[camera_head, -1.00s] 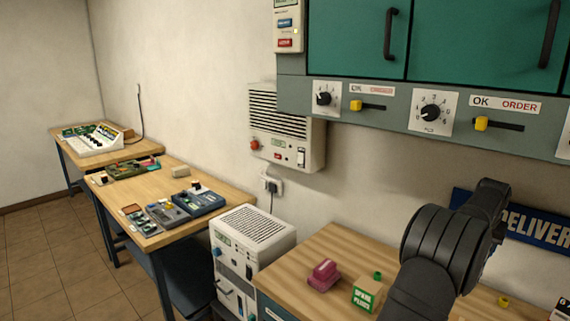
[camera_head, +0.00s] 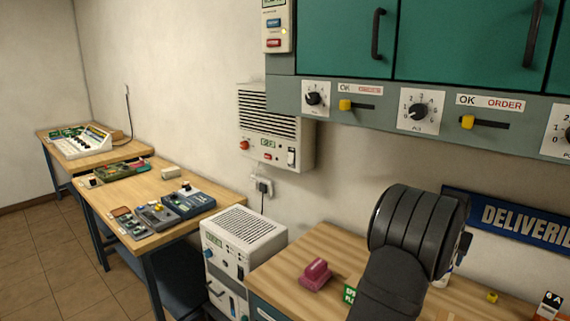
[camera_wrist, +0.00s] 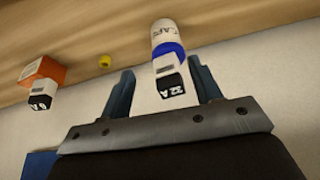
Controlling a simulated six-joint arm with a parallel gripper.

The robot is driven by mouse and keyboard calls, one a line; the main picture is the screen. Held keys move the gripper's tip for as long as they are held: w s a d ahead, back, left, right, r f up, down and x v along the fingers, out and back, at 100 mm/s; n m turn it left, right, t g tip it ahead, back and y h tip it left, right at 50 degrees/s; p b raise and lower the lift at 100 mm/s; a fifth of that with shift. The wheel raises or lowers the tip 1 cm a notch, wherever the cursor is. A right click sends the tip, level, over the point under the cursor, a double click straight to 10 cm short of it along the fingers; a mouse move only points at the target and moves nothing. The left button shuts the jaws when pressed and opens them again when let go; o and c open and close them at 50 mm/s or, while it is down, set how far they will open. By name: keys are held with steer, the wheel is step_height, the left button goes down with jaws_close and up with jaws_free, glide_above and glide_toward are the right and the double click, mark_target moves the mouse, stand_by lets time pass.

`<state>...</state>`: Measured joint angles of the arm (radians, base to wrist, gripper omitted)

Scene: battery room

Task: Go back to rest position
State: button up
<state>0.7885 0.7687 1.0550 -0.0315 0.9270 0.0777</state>
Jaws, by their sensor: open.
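My gripper (camera_wrist: 161,66) shows in the wrist view with its two blue-grey fingers spread apart. A white container (camera_wrist: 164,33) marked CAPS, with a blue band, and a black block (camera_wrist: 171,86) marked 32 A appear in the gap between the fingers. The fingers look clear of both, though the depth is hard to judge. In the head view my dark arm stands over the right wooden bench, and my gripper is hidden behind it.
The right bench (camera_head: 312,243) holds a pink object (camera_head: 315,274) and a green box (camera_head: 351,292) partly behind my arm. An orange box (camera_wrist: 43,72) and a yellow piece (camera_head: 492,297) are nearby. A teal cabinet (camera_head: 462,45) hangs above. A white unit (camera_head: 243,238) stands left.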

steer(key=w+a+f, duration=0.2)
steer(key=w, duration=0.1)
steer(key=w+a+f, duration=0.2)
steer(key=w+f, duration=0.1)
steer(key=w, duration=0.1)
steer(key=w+a+f, duration=0.2)
steer(key=w+f, duration=0.1)
steer(key=w, duration=0.1)
steer(key=shift+w, duration=0.15)
step_height(320, 180, down, 2)
steer(key=shift+f, duration=0.85)
steer(key=shift+o, duration=0.2)
